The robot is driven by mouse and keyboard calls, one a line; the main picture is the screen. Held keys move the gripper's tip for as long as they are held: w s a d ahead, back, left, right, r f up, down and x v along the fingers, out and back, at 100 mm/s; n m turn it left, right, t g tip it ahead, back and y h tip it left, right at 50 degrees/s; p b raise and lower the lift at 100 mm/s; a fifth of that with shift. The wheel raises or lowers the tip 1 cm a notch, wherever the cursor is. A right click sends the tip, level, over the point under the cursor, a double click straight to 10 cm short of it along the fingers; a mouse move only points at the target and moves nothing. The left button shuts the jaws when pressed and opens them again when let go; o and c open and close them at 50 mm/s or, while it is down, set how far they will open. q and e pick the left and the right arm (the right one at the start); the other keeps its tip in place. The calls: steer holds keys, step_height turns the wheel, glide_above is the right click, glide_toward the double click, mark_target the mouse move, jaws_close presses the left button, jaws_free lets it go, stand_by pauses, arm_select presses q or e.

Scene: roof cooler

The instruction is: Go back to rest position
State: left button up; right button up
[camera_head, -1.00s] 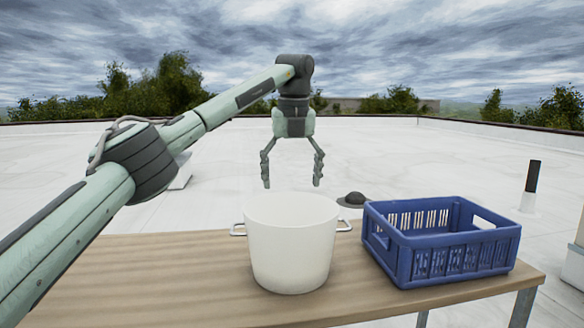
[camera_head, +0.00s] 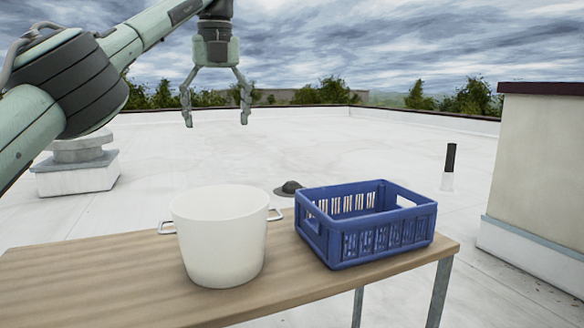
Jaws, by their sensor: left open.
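My left gripper (camera_head: 216,120) hangs with its fingers pointing down, open and empty. In the picture it is well above the white pot and apart from it. The arm comes in from the upper left. The white pot (camera_head: 222,245) stands upright on the wooden table (camera_head: 120,285), with a metal handle on each side. Its inside floor is hidden. A blue crate (camera_head: 385,240) stands on the table to the right of the pot. My right gripper is not in view.
A dark round cap (camera_head: 289,188) lies on the white roof behind the table. A black-topped pipe (camera_head: 449,165) stands at the right. A beige wall block (camera_head: 540,165) fills the right edge, and a vent block (camera_head: 78,175) stands at the left. The table's left part is bare.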

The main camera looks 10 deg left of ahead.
arm_select(q)
step_height(320, 180, down, 13)
steer(key=w+a, duration=0.1)
steer(key=shift+w+r, duration=0.2)
steer(key=shift+w, duration=0.15)
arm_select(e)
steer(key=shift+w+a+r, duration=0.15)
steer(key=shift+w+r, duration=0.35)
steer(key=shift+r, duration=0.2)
arm_select(q)
steer(key=shift+r, duration=0.1)
